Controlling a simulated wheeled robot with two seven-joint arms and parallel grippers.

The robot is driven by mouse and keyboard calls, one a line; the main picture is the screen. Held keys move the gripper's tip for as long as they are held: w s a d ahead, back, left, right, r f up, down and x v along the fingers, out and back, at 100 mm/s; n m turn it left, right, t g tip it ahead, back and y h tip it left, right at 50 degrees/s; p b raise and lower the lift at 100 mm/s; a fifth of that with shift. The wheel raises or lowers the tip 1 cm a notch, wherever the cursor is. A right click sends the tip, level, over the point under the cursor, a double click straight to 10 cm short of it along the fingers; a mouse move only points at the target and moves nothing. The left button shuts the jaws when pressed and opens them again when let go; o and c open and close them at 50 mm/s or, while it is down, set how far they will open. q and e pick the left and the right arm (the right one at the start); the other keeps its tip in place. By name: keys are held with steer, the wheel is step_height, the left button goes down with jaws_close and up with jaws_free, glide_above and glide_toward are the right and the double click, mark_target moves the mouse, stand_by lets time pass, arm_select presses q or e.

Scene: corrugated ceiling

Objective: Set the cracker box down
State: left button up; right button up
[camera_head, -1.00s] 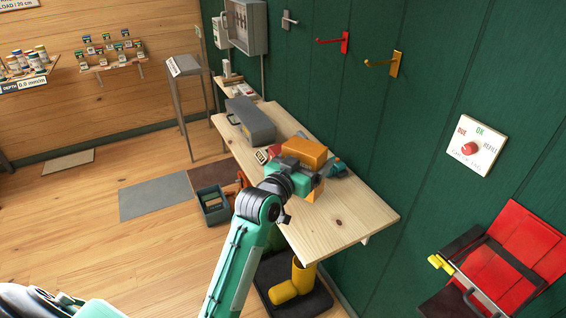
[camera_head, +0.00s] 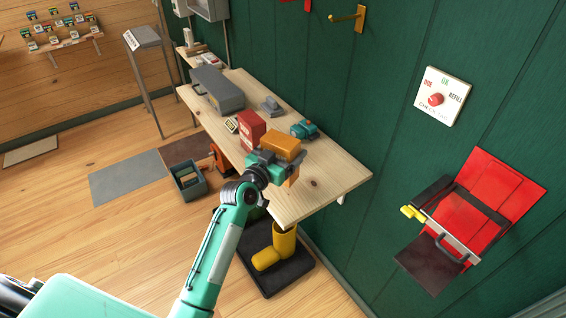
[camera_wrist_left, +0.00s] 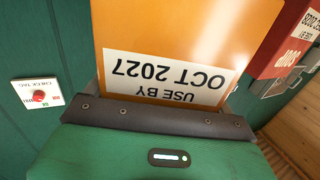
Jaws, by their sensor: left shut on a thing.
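The cracker box, taken to be the orange box (camera_head: 279,148), is held in my left gripper (camera_head: 272,166) over the near half of the wooden table (camera_head: 330,178). Orange shows above and below the jaws. In the left wrist view the orange box (camera_wrist_left: 180,25) fills the space ahead of the gripper, with a white label reading "USE BY OCT 2027" upside down. Its lower edge is hidden by the gripper, and I cannot tell whether it touches the tabletop. My right gripper is not in view.
A red box (camera_head: 251,130) marked "SOUP" stands just beyond the orange box. A teal tool (camera_head: 304,129), a small grey item (camera_head: 271,106) and a grey toolbox (camera_head: 217,89) lie farther back. The table's near right end is bare.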

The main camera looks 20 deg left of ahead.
arm_select(q)
steer(key=shift+f, duration=2.7)
steer(key=shift+f+b, duration=0.15)
steer(key=shift+b, duration=0.15)
steer(key=o, duration=1)
steer(key=shift+s+r, duration=0.1)
steer(key=shift+r, duration=0.1)
steer(key=b+v, duration=0.1)
steer(key=v, duration=1)
steer(key=shift+s+a+b, duration=0.2)
steer(key=shift+s+b, duration=0.15)
steer(key=shift+s, duration=0.05)
